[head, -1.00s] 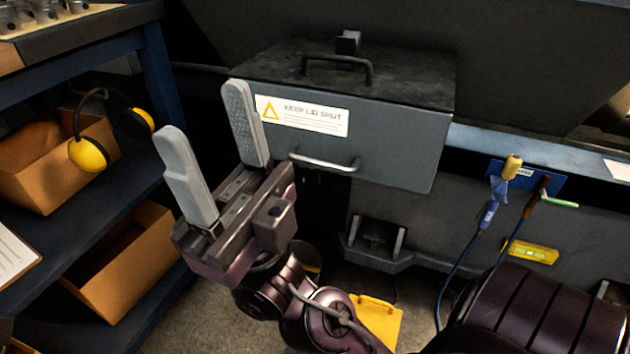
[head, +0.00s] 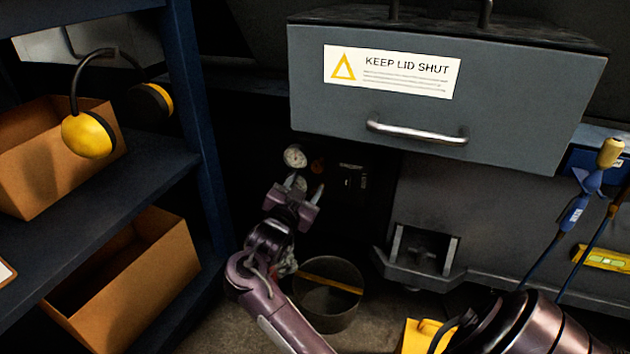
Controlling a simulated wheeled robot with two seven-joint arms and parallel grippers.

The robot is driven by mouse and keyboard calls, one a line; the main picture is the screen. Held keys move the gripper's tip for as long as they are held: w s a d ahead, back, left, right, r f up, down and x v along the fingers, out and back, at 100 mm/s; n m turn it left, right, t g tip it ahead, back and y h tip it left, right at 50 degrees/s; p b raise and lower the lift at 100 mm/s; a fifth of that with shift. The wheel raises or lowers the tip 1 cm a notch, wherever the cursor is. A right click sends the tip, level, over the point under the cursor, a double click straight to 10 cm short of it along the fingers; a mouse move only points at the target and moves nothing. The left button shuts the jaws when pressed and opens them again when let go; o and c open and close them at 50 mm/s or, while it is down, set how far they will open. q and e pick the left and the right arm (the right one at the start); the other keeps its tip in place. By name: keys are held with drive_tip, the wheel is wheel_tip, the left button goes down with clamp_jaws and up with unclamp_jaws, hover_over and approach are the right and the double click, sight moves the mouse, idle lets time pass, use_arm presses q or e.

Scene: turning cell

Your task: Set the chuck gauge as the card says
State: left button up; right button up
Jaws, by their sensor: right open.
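A round white-faced gauge (head: 295,157) sits on the dark panel below the grey box. Its reading is too small to tell. A second pale round face (head: 299,182) shows just under it, partly hidden by my gripper. A small reddish-brown knob (head: 317,166) is to the right of the upper gauge. My right gripper (head: 297,192) is open, with its fingers pointing up toward the panel just below the upper gauge. I cannot tell whether it touches anything. My left gripper is not in view. No card can be read for a setting.
The grey box (head: 520,110) with a handle (head: 418,132) and a "KEEP LID SHUT" label overhangs the panel. A blue shelf (head: 110,205) with cardboard bins and yellow earmuffs (head: 88,136) stands left. A bucket (head: 330,310) is on the floor below. Cabled tools hang right.

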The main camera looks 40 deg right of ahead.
sight(317, 168)
drive_tip(key=b+x, duration=0.2)
drive_tip(key=x, duration=0.3)
drive_tip(key=shift+w+d+b, duration=0.1)
drive_tip(key=shift+d+b, duration=0.1)
drive_tip(key=shift+b, duration=0.2)
drive_tip(key=shift+x, duration=0.75)
drive_tip(key=shift+r, duration=0.1)
